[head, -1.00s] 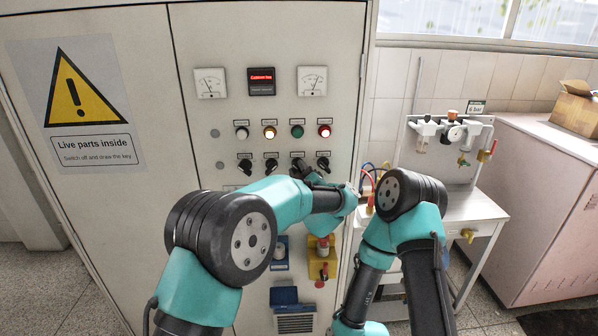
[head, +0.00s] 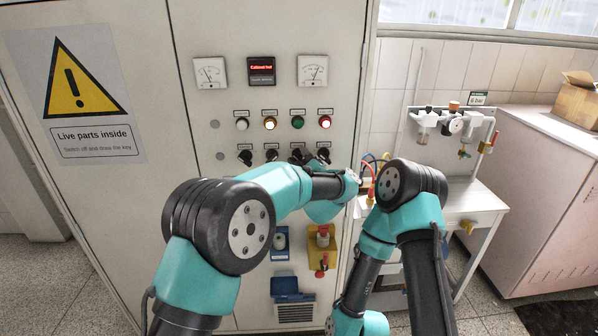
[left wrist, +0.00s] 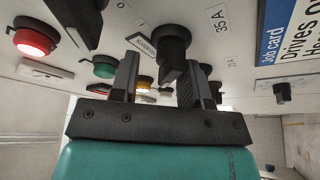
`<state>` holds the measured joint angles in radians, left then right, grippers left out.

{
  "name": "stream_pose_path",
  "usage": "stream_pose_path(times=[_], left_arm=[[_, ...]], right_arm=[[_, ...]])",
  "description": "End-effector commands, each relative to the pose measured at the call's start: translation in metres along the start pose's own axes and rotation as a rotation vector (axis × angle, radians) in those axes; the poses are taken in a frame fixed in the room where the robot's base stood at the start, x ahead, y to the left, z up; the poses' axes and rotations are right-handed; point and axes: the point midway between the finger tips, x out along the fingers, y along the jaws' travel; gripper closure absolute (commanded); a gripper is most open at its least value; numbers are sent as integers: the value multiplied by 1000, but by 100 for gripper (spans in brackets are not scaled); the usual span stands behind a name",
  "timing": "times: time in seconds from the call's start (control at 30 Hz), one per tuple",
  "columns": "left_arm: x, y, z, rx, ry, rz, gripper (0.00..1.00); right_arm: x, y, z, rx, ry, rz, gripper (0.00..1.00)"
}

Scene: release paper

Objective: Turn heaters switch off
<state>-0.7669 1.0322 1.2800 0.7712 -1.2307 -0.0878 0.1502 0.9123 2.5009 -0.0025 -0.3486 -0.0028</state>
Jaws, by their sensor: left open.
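The black rotary switches sit in a row below the lamps on the grey cabinet; the leftmost (head: 245,157) and rightmost (head: 323,155) stand clear. My left gripper (head: 302,157) is at the row, over the third switch from the left. In the left wrist view, my open left gripper (left wrist: 158,68) has one finger on each side of a black knob (left wrist: 172,45); I cannot tell whether they touch it. A small label (left wrist: 141,43) beside the knob is turned and hard to read. My right arm is folded at the right, its gripper out of frame.
Above the switches are lamps, the amber (head: 270,123) and red (head: 325,122) ones lit, and a red-lettered display (head: 261,70). Below are a red switch on a yellow plate (head: 322,250) and a blue socket (head: 285,286). A bench (head: 480,205) stands right.

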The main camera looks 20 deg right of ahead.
Motion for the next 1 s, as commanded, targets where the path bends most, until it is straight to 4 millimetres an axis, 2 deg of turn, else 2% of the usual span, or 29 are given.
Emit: stream_pose_path(times=[0.17,0.37,0.57,1.0], left_arm=[[7,21,-18,-6,7,9,62],[-14,22,-28,-3,3,9,62],[-40,20,-43,-2,3,7,62],[-111,20,-82,-2,2,6,62]], right_arm=[[0,0,0,0,0,0,57],[0,0,0,0,0,0,57],[0,0,0,0,0,0,57],[0,0,0,0,0,0,57]])
